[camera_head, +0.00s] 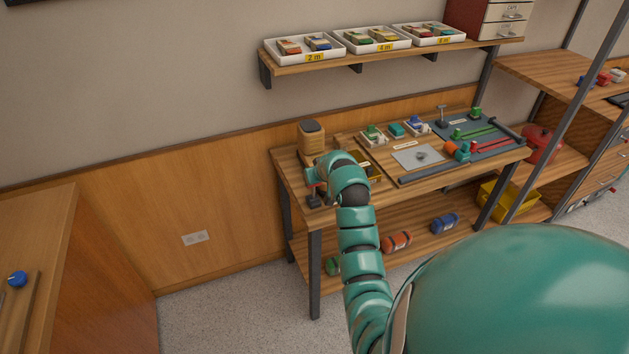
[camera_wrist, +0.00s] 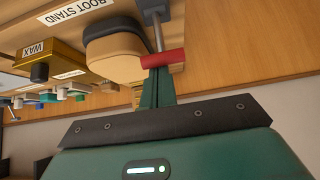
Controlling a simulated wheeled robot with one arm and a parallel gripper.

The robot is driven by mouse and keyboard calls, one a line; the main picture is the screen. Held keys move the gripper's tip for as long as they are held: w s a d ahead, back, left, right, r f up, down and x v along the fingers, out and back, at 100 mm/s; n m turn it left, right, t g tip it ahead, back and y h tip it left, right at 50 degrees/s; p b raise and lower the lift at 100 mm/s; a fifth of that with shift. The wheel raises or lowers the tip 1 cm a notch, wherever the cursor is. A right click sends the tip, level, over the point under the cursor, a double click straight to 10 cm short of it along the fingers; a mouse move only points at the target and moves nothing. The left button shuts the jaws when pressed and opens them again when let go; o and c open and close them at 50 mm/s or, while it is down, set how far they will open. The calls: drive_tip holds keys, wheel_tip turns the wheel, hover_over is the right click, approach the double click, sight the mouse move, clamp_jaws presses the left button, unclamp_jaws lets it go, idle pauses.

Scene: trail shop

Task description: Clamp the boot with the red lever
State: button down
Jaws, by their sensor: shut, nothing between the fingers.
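The boot (camera_head: 312,138), tan and dark brown, stands on the left end of the workbench in the head view. In the wrist view, which looks upside down, the boot (camera_wrist: 118,58) shows beside a "BOOT STAND" label. The red lever (camera_wrist: 163,58) is a red crossbar on a grey rod rising from a dark base. My gripper (camera_wrist: 158,75) is shut and empty, its green fingers right at the red bar; whether they touch it I cannot tell. In the head view my gripper (camera_head: 316,178) is at the bench's front left corner, partly hiding the lever.
A yellow wax box (camera_wrist: 45,62) is close beside the boot. A grey mat (camera_head: 418,158) and several small items lie farther right on the bench. A wall shelf (camera_head: 385,58) with white trays hangs above. Open floor lies left of the bench.

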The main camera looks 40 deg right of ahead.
sight(317, 185)
drive_tip(key=shift+s+a+f+t+h+b, duration=0.15)
drive_tip(key=shift+s+t+b, duration=0.45)
drive_tip(key=shift+b, duration=0.25)
drive_tip(key=shift+s+a+f+t+h+b, duration=0.1)
drive_tip(key=shift+s+f+t+h+b, duration=0.1)
drive_tip(key=shift+s+t+b, duration=0.55)
drive_tip(key=shift+s+a+f+t+h+b, duration=0.15)
drive_tip(key=shift+s+t+b, duration=0.25)
drive_tip(key=shift+b, duration=0.6)
drive_tip(key=shift+w+r, duration=0.1)
drive_tip(key=shift+w+d+r+b, duration=0.15)
drive_tip(key=shift+w+d+r, duration=0.05)
drive_tip(key=shift+w+r, duration=0.55)
drive_tip(key=shift+w+d+r+b, duration=0.15)
drive_tip(key=shift+w+r, duration=0.35)
drive_tip(key=shift+w, duration=0.3)
drive_tip(key=b+v, duration=0.2)
drive_tip(key=v, duration=0.8)
drive_tip(key=shift+d+r, duration=0.15)
